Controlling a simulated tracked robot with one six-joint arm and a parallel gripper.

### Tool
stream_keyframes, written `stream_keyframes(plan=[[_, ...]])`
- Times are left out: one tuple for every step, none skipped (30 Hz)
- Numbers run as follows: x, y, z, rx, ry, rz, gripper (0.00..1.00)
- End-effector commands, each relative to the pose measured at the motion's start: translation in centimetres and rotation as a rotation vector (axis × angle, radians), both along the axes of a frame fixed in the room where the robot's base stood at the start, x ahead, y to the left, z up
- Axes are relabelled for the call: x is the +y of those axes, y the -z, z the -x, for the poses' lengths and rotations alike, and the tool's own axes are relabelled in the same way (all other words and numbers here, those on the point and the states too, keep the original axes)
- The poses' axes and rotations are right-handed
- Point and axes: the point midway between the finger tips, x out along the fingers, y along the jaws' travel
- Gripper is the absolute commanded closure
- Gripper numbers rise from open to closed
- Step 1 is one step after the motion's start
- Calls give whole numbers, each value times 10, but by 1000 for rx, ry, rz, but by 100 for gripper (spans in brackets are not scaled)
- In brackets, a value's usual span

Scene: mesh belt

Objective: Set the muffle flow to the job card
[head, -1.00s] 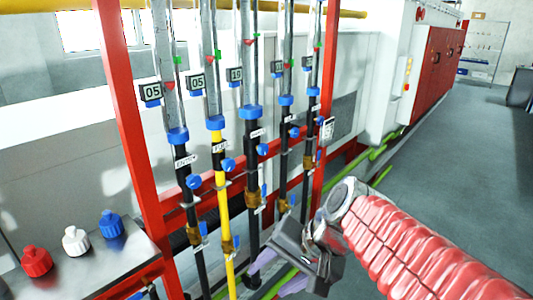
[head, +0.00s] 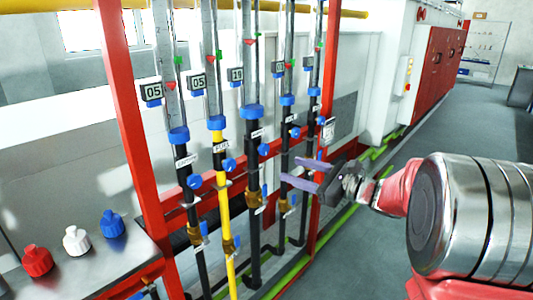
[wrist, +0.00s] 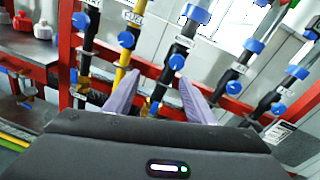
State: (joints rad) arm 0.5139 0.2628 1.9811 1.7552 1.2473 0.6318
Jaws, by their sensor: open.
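Several upright flow tubes stand in a red frame, each with a blue knob low down. The third tube (head: 250,60) has a display (head: 236,74) reading 19 and a blue knob (head: 263,149); a blue knob in the wrist view (wrist: 177,62) lies beyond my fingers. The fourth tube has a blue knob (head: 295,132) and a display (head: 278,68) too small to read surely. I cannot read which label says muffle. A white card (head: 327,131) hangs on the right post. My gripper (head: 289,170) is open and empty, in front of the tubes, below the fourth knob.
The first two displays (head: 152,92) read 05; the yellow pipe (head: 221,185) is labelled fuel. A metal bench (head: 95,262) at left holds red, white and blue bottles. Red posts (head: 128,130) flank the tubes. Floor to the right is clear.

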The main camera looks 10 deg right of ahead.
Motion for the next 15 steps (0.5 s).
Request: stream_keyframes(plan=[[-12, 1, -7, 1, 28, -39, 50], [-17, 1, -9, 1, 39, -57, 50], [-23, 0, -12, 0, 52, -77, 50], [-26, 0, -14, -1, 58, -87, 50], [-28, -1, -15, -2, 63, -95, 50], [-29, -1, -16, -2, 67, -101, 50], [-29, -1, -16, -3, 68, -102, 50], [-29, -1, -16, -3, 68, -102, 50], [-29, -1, -16, -3, 67, -102, 50], [-29, -1, -16, -3, 67, -101, 50], [-29, -1, -15, -3, 67, -101, 50], [-29, -1, -15, -2, 67, -101, 50], [-29, -1, -15, -3, 67, -100, 50], [-28, -1, -15, -3, 67, -100, 50], [-28, -1, -16, -3, 66, -100, 50]])
